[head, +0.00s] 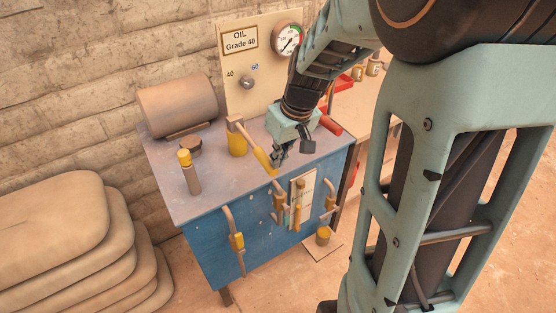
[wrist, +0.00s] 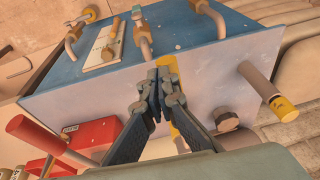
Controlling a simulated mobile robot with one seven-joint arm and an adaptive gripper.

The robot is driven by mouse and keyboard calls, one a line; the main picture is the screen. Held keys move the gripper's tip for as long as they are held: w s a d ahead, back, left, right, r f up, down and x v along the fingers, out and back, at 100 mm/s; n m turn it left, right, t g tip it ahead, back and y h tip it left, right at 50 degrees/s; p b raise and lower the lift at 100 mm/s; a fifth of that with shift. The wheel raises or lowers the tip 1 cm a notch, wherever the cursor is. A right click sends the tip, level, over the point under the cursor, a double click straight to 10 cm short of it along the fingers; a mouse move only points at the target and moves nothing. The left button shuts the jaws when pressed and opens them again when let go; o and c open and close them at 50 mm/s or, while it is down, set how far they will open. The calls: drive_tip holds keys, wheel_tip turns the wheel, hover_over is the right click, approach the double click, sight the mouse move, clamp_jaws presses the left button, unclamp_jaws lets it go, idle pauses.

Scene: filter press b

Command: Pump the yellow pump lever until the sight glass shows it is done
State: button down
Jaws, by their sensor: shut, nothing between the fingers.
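The yellow pump lever (head: 264,160) slopes from a bracket above the yellow pump body (head: 237,144) toward the front edge of the blue cabinet's top. My gripper (head: 277,158) points down just right of the lever's end. In the wrist view my gripper (wrist: 157,82) is shut and empty, with the yellow lever (wrist: 173,72) right behind and beside the fingers. I cannot tell whether they touch. An upright tube on a pale plate (head: 305,181), apparently the sight glass, is on the cabinet's front; its level is too small to read. The plate also shows in the wrist view (wrist: 97,50).
A yellow-capped post (head: 190,172) and a brown cylinder (head: 178,106) stand left on the cabinet top. A red handle (head: 331,125) lies right of my gripper. Pipes with yellow valves (head: 237,241) project from the front. Stacked sacks (head: 60,220) are at left.

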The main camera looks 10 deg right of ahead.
drive_tip(key=s+d+r+p, duration=0.2)
drive_tip(key=s+r+p, duration=0.1)
drive_tip(key=s+r, duration=0.2)
wheel_tip(320, 180, up, 2)
drive_tip(key=shift+r, duration=0.1)
drive_tip(key=shift+d, duration=0.1)
idle(0.3)
